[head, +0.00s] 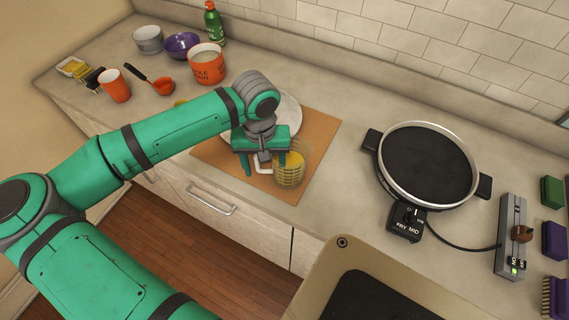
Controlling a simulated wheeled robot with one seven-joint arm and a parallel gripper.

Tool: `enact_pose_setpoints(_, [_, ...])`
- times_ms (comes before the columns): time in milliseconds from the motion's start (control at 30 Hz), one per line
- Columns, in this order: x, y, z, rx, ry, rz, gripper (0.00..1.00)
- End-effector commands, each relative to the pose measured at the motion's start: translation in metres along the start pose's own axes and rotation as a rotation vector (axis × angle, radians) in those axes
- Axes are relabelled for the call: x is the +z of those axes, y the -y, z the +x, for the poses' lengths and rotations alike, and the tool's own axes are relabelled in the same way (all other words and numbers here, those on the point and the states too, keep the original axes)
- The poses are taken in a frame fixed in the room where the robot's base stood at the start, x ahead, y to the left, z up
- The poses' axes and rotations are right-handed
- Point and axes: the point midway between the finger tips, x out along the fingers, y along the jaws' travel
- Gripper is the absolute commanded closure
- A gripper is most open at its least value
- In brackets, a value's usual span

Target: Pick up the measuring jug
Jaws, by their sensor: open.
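The measuring jug (289,176) stands upright on a brown board near the counter's front edge. It looks clear with markings and has something yellow inside. Its white handle (263,168) points left. My gripper (264,163) is over the handle side of the jug, fingers pointing down. The jaws are open, with one finger left of the handle and the other close to the jug's wall. The handle shows between them. I cannot tell whether the fingers touch the jug. My gripper hides part of the jug's upper left side.
A white plate (290,108) lies behind my gripper on the brown board (322,126). A round electric pan (428,163) stands to the right, beside a power strip (510,238). An orange tub (207,66), a purple bowl (182,45) and a green bottle (214,24) stand at the back left.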

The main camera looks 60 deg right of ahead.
Motion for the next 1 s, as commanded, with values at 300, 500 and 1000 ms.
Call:
enact_pose_setpoints(300, [0.0,0.0,0.0,0.0,0.0,0.0,0.75])
enact_pose_setpoints(500, [0.0,0.0,-0.001,0.0,-0.001,0.0,1.0])
enact_pose_setpoints(1000, [0.008,-0.008,-0.046,-0.003,-0.003,0.003,1.0])
